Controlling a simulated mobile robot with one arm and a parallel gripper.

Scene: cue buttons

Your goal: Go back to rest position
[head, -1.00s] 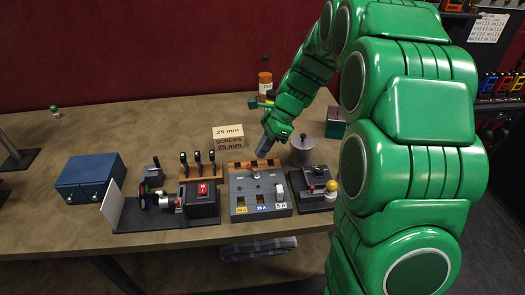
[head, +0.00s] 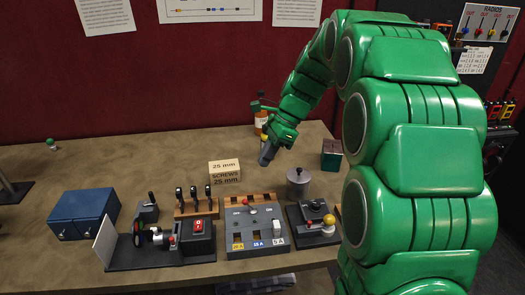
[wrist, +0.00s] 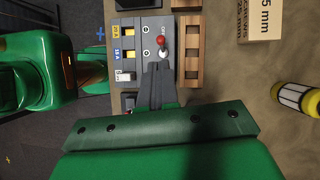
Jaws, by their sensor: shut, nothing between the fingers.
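My gripper (head: 267,153) is shut and empty. In the head view it hangs in the air above the table, behind the grey switch panel (head: 232,240) and right of the screws box. I see no contact.

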